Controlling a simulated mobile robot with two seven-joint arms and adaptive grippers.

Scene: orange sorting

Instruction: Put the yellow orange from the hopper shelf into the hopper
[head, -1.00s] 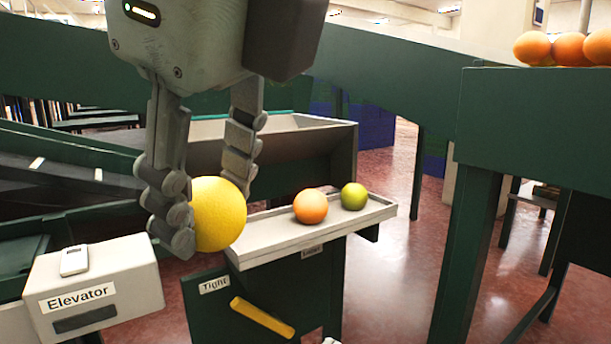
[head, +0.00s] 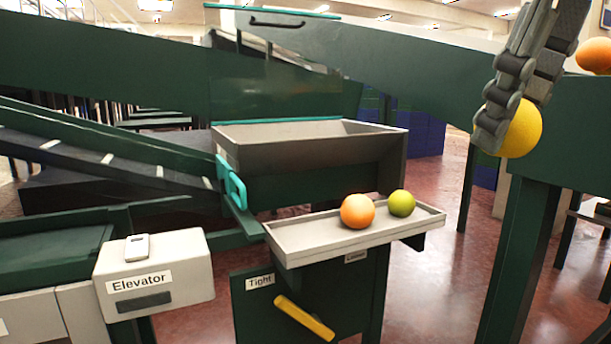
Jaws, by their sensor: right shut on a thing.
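My right gripper (head: 507,108) is at the upper right of the head view, shut on the yellow orange (head: 524,130). It holds the fruit in the air, to the right of the hopper (head: 303,133), in front of a green panel. The hopper is a grey open-topped box with a teal strip along its back edge; its floor is mostly hidden. The hopper shelf (head: 300,252) is a pale tray in front of it. An orange-coloured fruit (head: 357,211) and a green one (head: 401,203) lie side by side on its right part. My left gripper is not in view.
A white box labelled Elevator (head: 190,262) with a small white device (head: 137,247) on it stands at the lower left. A yellow handle (head: 304,318) sits below the shelf. A conveyor ramp (head: 110,155) runs at the left. Another orange (head: 594,56) is at the far right edge.

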